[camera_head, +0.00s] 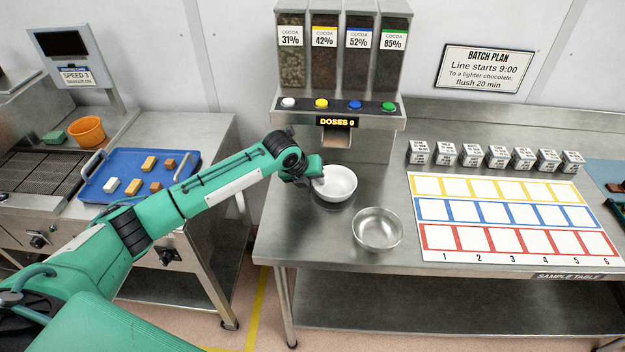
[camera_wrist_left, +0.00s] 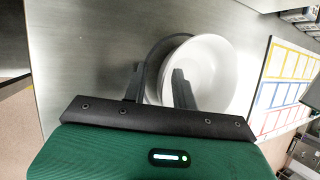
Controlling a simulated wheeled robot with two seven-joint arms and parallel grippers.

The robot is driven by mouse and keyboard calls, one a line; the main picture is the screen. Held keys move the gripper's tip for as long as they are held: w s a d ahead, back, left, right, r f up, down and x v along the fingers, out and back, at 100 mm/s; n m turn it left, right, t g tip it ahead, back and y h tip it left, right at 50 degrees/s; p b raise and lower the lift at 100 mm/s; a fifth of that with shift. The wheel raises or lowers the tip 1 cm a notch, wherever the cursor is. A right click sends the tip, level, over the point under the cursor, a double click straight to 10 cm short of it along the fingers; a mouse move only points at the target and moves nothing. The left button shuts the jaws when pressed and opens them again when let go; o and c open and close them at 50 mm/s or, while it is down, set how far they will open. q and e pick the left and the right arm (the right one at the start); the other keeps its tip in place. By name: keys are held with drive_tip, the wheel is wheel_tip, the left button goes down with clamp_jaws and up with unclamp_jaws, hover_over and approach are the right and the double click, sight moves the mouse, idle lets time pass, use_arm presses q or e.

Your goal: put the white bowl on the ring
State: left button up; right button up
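The white bowl (camera_head: 340,182) is upright at the front of the dispenser, on or just above the steel table. In the left wrist view the bowl (camera_wrist_left: 212,75) lies partly over a dark grey round patch (camera_wrist_left: 160,58), which shows at the bowl's left. I cannot tell whether this is the ring or a shadow. My left gripper (camera_head: 318,181) is at the bowl's left rim. In the left wrist view its fingers (camera_wrist_left: 159,75) stand apart, one outside the bowl and one over its inside, with the wall between them. My right gripper is not in view.
A steel bowl (camera_head: 378,229) stands just in front and right of the white bowl. The cocoa dispenser (camera_head: 340,105) rises behind, its spout (camera_head: 338,138) above. Small labelled blocks (camera_head: 470,154) and a coloured grid sheet (camera_head: 490,250) lie to the right. A blue tray (camera_head: 100,190) lies left.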

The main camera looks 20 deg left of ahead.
use_arm(q)
drive_tip(key=b+v, duration=0.2)
drive_tip(key=v, duration=1)
drive_tip(key=shift+r, duration=0.15)
drive_tip(key=shift+w, duration=0.1)
